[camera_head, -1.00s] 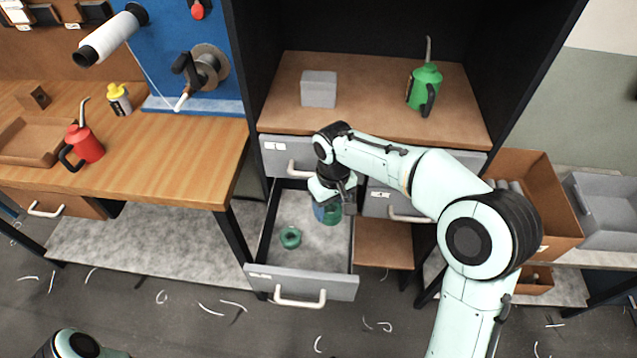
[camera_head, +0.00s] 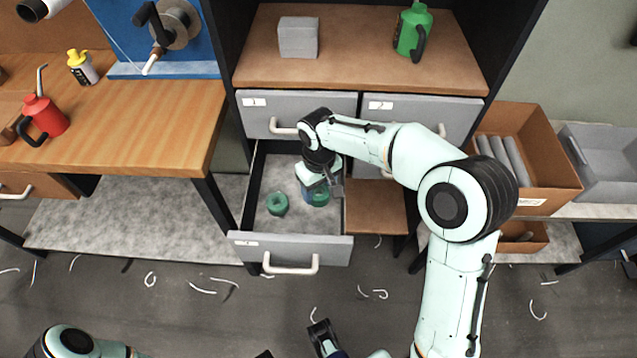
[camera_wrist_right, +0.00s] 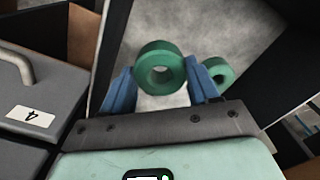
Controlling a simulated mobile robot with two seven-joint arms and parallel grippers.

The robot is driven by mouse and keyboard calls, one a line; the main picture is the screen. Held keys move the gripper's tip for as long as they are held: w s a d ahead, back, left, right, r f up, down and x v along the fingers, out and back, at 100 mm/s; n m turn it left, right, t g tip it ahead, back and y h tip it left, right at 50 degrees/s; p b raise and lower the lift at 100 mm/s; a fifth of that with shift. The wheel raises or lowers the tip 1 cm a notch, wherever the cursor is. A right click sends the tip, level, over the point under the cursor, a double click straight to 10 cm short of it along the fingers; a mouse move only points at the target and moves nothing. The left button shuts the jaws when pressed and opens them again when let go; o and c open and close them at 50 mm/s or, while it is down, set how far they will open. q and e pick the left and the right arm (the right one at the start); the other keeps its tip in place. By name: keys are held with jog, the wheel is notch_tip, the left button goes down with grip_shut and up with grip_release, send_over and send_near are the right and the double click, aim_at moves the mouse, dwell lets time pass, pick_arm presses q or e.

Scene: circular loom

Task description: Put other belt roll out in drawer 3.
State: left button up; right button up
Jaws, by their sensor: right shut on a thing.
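The open drawer (camera_head: 295,240) is the lower left one under the cabinet shelf; its front label is too small to read. One green belt roll (camera_head: 277,203) lies flat on its floor; it also shows in the right wrist view (camera_wrist_right: 215,72). My right gripper (camera_head: 320,188) reaches down inside the drawer. Its blue fingers are shut on another green belt roll (camera_wrist_right: 160,50), seen in the head view (camera_head: 320,198) right of the lying roll. The two rolls are apart. Whether the held roll touches the drawer floor I cannot tell.
Closed drawers 1 (camera_head: 300,105) and 2 (camera_head: 425,110) are above. Closed drawer 4 (camera_wrist_right: 40,95) is beside the open one. The wooden workbench (camera_head: 150,130) stands to the left, an orange-brown bin (camera_head: 560,170) to the right. The drawer's front floor is clear.

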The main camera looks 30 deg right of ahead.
pick_arm(q)
jog(key=shift+w+f+t+b, duration=0.15)
jog(key=shift+w+f+b, duration=0.25)
jog(key=shift+f+b, duration=0.3)
jog(key=shift+w+f+t+b, duration=0.15)
jog(key=shift+w+f+b, duration=0.2)
jog(key=shift+f+b, duration=0.35)
pick_arm(e)
send_over(319, 210)
jog(key=shift+f, duration=2.6)
pick_arm(q)
jog(key=shift+f, duration=0.2)
pick_arm(e)
jog(key=shift+f, duration=0.4)
jog(key=o, duration=1.2)
jog(key=shift+c, duration=0.2)
pick_arm(q)
jog(key=shift+a, duration=0.1)
pick_arm(e)
notch_tip(319, 210, up, 14)
jog(key=p, duration=0.2)
jog(key=shift+f+p, duration=0.25)
jog(key=shift+p, duration=0.1)
pick_arm(q)
jog(key=r, duration=0.1)
jog(key=s+r, duration=0.1)
jog(key=shift+s+r, duration=0.2)
jog(key=shift+r, duration=0.2)
